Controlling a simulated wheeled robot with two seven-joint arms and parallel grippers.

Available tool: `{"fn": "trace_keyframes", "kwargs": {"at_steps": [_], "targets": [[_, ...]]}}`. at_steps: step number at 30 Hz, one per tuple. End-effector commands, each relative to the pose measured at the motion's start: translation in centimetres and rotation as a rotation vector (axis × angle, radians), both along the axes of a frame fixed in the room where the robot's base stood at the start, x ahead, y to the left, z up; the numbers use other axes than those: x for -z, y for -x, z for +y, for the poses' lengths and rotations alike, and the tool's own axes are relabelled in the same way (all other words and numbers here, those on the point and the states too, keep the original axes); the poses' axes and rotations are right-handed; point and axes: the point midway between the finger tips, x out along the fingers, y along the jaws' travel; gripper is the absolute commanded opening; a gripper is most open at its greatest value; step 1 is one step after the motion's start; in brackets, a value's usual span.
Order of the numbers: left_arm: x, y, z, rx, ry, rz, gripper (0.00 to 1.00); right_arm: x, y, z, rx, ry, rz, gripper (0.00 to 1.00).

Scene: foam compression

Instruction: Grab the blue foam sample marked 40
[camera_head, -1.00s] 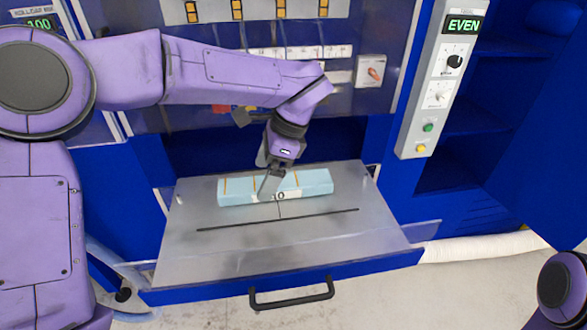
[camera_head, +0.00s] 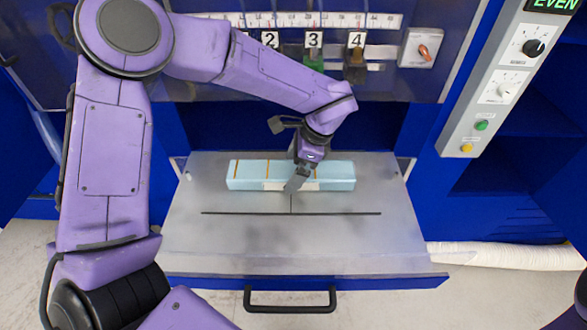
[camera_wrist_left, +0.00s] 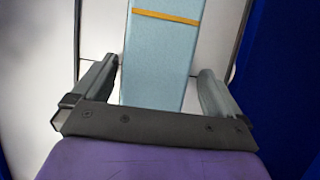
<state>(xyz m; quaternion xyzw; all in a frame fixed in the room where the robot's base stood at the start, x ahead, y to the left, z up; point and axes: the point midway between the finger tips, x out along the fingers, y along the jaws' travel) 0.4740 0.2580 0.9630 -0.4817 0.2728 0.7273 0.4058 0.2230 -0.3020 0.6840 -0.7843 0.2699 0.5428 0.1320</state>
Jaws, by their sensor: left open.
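The light blue foam block (camera_head: 335,177) lies lengthwise across the grey drawer plate (camera_head: 290,240) in the head view. It has thin orange bands and a white label on its front, whose number is hidden behind my gripper. My left gripper (camera_head: 297,182) reaches down over the middle of the block, with a finger in front of its near face. In the left wrist view the gripper (camera_wrist_left: 157,88) is open, with one finger on each side of the foam (camera_wrist_left: 160,55). Small gaps show between the fingers and the foam. My right gripper is out of view.
The drawer has a black handle (camera_head: 290,300) at the front and clear low side guards. A panel with numbered slots (camera_head: 313,40) stands behind. A control box (camera_head: 500,80) with knobs and buttons is at the right. The plate's front half is free.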

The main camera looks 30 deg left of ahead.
Motion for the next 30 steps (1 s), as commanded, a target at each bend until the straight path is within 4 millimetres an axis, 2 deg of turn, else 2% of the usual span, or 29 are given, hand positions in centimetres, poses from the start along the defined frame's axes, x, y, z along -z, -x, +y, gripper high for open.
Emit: {"fn": "trace_keyframes", "kwargs": {"at_steps": [8,13,23,26,30], "targets": [[0.7,0.2,0.3,-0.002,0.001,-0.002,1.0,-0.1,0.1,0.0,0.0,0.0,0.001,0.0],[0.7,0.2,0.3,-0.002,0.001,-0.002,0.49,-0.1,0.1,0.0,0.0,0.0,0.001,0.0],[0.6,0.2,0.2,0.0,0.001,-0.001,0.49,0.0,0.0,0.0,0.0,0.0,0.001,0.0],[-0.3,0.1,0.3,0.0,0.001,-0.003,0.49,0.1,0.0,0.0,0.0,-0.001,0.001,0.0],[-2.7,0.2,-0.1,0.0,0.0,-0.005,0.49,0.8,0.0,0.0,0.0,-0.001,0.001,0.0]]}}
